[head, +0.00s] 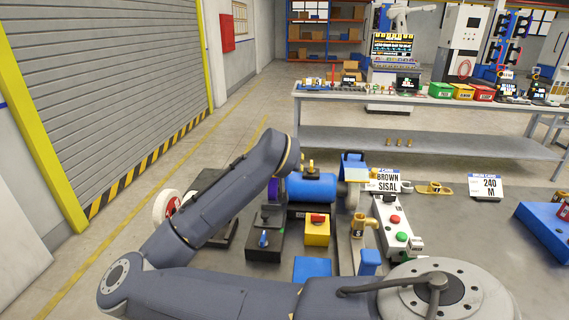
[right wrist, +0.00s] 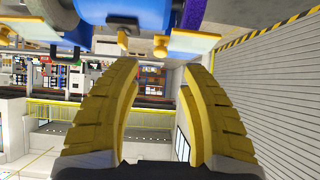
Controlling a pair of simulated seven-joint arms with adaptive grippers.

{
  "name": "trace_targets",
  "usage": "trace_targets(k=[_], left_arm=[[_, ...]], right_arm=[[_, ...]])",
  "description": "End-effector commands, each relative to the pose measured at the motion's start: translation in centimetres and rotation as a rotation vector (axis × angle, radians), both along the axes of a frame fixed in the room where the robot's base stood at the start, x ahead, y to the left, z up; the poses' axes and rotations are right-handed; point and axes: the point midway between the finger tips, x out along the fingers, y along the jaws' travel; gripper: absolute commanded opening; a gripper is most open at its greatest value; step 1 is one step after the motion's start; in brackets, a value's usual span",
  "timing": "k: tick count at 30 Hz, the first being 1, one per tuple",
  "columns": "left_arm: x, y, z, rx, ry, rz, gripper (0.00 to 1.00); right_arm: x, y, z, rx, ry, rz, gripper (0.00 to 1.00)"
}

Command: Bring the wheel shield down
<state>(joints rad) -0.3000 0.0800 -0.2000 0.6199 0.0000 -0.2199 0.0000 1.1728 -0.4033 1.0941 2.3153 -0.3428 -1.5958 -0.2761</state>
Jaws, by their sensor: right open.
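A bench grinder with a blue motor body (head: 312,187) stands on the table; it also fills the top of the right wrist view (right wrist: 145,12). Its purple wheel (head: 274,194) is at the left end and a pale wheel (head: 352,198) at the right. A pale, see-through wheel shield (head: 355,174) sits above the right wheel. In the upside-down right wrist view, two pale shield plates show, one near the purple wheel (right wrist: 192,44) and one farther left (right wrist: 82,40). My right gripper (right wrist: 164,70) is open and empty, apart from the plates. My left gripper is out of view.
A black switch box (head: 264,242), a yellow box with a red switch (head: 317,230) and a brass fitting (head: 358,228) stand in front of the grinder.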

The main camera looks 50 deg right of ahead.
Motion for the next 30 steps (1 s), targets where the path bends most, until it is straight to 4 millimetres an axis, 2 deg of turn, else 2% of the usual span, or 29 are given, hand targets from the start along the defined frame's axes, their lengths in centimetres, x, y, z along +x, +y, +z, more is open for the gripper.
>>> trace_targets(k=[10,22,23,25,28,30], left_arm=[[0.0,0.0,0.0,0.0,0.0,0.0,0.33],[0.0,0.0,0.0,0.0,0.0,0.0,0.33],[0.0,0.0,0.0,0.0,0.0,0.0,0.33],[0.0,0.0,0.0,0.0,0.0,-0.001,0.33],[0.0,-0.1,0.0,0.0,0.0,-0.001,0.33],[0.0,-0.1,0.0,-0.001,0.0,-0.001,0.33]], right_arm=[[-1.4,2.1,1.8,-0.001,0.0,0.001,0.43],[-1.6,2.5,2.0,0.001,0.0,0.001,0.43],[-1.6,2.5,2.0,0.001,0.0,0.001,0.45],[-1.6,2.5,2.1,0.001,-0.003,0.001,0.43],[-1.5,2.3,3.1,-0.001,-0.025,-0.003,0.43],[-1.6,1.7,4.6,-0.005,-0.055,-0.016,0.43]])
